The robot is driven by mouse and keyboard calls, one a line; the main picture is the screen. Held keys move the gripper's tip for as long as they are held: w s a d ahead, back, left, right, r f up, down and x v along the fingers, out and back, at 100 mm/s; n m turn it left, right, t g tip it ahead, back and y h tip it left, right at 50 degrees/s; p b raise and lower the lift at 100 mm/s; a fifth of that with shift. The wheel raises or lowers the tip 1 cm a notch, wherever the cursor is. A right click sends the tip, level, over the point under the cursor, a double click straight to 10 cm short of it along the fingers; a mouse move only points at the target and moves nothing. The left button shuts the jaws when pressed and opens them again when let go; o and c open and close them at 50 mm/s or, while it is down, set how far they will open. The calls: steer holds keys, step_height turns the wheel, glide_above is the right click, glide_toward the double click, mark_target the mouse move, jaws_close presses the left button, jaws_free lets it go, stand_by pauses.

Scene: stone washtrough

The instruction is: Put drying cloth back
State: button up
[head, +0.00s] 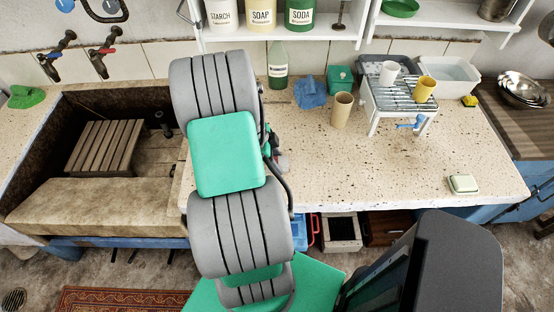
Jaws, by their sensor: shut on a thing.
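A crumpled blue cloth (310,92) lies at the back of the speckled stone counter (330,160). A folded green cloth-like piece (26,97) lies on the ledge left of the trough. I cannot tell from this view which, if either, is the drying cloth. My arm rises through the middle of the head view and covers part of the counter and the trough's right edge. My gripper cannot be made out behind the arm links, so whatever it holds is hidden.
A small rack (400,93) with two cups stands at the back right, beside a tan beaker (342,106) and green box (340,80). A soap dish (463,184) sits near the front right edge. The trough (95,208) is left. The counter's middle right is clear.

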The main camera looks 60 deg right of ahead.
steer(key=o, duration=1.2)
steer(key=shift+r+p, duration=0.2)
steer(key=shift+p, duration=0.1)
steer(key=b+v, duration=0.2)
steer(key=v, duration=1)
steer(key=w+a+r+n+t, duration=0.3)
steer(key=w+a+r+n, duration=0.1)
steer(key=w+a+n, duration=0.45)
steer(key=w+a+r+n+t, duration=0.1)
steer(key=a+n, duration=0.6)
steer(key=a, duration=0.2)
steer(key=a+r+n+t+y, duration=0.1)
steer(key=a+r+n+t, duration=0.1)
steer(key=a+n, duration=0.6)
steer(key=w+a+r+n+t+y, duration=0.1)
steer(key=a+n, duration=0.6)
steer(key=a, duration=0.3)
steer(key=shift+w+r+n+t, duration=0.2)
steer(key=shift+w+n+t, duration=0.05)
steer(key=shift+w+t, duration=0.1)
